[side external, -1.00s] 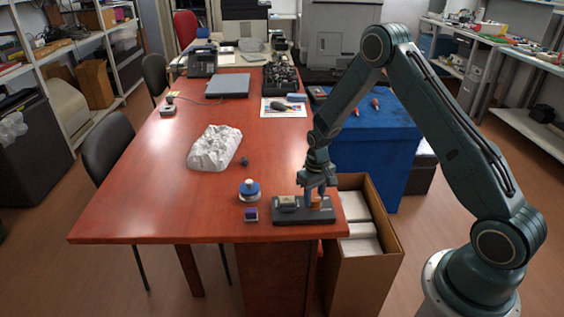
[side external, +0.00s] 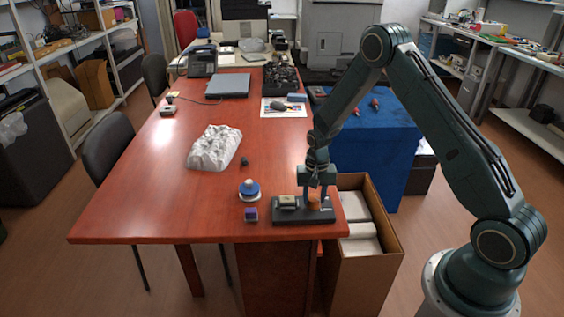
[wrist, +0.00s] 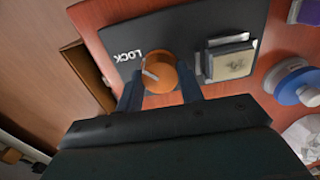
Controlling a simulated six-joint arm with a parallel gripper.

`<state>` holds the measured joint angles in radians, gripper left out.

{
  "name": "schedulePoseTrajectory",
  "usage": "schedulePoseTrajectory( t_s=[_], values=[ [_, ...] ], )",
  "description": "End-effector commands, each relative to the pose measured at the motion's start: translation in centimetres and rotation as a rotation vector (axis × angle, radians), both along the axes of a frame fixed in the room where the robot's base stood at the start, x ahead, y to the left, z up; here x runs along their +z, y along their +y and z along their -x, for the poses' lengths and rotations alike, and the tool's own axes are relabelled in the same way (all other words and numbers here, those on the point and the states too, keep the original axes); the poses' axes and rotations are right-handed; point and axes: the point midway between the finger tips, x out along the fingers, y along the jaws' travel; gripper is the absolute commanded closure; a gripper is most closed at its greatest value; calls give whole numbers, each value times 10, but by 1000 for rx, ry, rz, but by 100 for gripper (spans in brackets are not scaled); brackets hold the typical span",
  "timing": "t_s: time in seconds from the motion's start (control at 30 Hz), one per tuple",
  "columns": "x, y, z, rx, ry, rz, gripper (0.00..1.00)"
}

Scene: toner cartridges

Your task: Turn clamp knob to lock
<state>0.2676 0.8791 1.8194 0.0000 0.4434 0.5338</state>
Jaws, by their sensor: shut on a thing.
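The orange clamp knob (wrist: 159,73) sits on a dark base plate (wrist: 180,30) near the table's front right corner. It also shows in the side view (side external: 313,199). White LOCK lettering (wrist: 127,56) is printed on the plate beside the knob. A light pointer mark on the knob's top is angled toward the lettering side. My gripper (wrist: 160,92) points down over the plate, with its fingers on both sides of the knob, shut on it. A small block in a holder (wrist: 228,60) is on the same plate, beside the knob.
A blue and white round item (side external: 249,190) and a small purple box (side external: 251,214) stand left of the plate. A crumpled white mass (side external: 214,148) lies farther back. An open cardboard box (side external: 375,265) stands beside the table's right edge.

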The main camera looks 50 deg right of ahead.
Motion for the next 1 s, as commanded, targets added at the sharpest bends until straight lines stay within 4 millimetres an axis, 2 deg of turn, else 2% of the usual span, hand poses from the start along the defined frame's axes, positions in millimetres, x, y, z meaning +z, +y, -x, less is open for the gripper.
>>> schedulePoseTrajectory(
  t_s=[0.27, 0.3, 0.4, 0.77, 1.0],
  values=[
    [1, 0, 0, -1, -1, 0, 86],
    [1, 0, 0, 0, -1, 0, 57],
    [1, 0, 0, 0, -1, 0, 41],
    [2, 0, 0, 1, -1, 1, 41],
    [15, 0, -1, 1, -4, 1, 41]
  ],
)
